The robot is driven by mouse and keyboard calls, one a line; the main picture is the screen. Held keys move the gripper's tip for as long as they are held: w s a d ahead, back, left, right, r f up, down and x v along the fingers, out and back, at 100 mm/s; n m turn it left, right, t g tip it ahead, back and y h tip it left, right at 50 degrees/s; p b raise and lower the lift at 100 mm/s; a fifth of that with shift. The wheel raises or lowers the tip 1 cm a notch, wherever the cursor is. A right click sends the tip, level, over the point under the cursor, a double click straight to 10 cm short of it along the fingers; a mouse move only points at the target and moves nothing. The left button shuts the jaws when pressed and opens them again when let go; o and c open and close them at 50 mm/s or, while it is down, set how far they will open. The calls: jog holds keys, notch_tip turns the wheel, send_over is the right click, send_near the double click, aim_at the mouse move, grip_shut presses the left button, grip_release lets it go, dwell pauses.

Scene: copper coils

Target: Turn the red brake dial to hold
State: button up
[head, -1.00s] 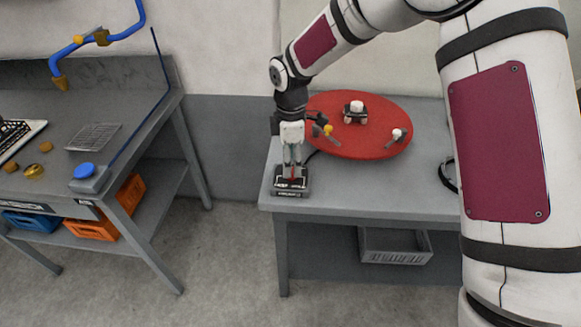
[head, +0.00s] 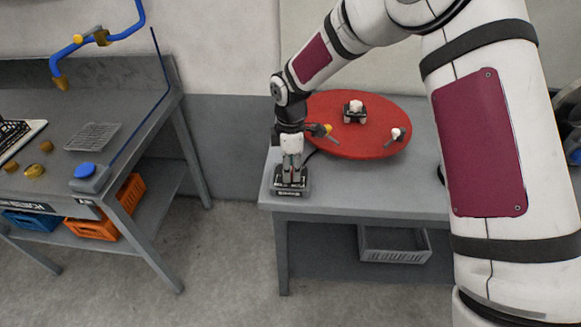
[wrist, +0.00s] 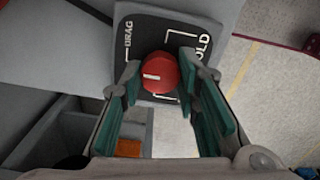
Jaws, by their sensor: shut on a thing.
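The red brake dial (wrist: 166,68) sits on a black panel (wrist: 150,27) lettered DRAG on the left and HOLD on the right in the wrist view. A short white mark shows on the dial's left part. I cannot tell which setting it points at. My gripper (wrist: 160,78) is shut on the dial, with its teal pads on either side. In the head view my gripper (head: 291,172) points down at the small black dial box (head: 290,189) on the grey table's left end. There the fingers hide the dial.
A red round board (head: 372,140) with small fittings lies just right of my gripper on the grey table (head: 350,204). A grey crate (head: 395,245) is on the shelf below. A second bench (head: 120,150) with a blue button (head: 85,170) stands at the left, across a gap.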

jog(key=shift+m, duration=0.3)
jog(key=m+b, duration=0.1)
jog(key=m, duration=0.2)
jog(key=shift+m, duration=0.4)
jog(key=m+b, duration=0.1)
jog(key=m, duration=0.3)
jog(key=shift+m, duration=0.3)
jog(key=m, duration=0.4)
jog(key=shift+m, duration=2.4)
jog(key=o, duration=1.2)
jog(key=shift+r, duration=0.15)
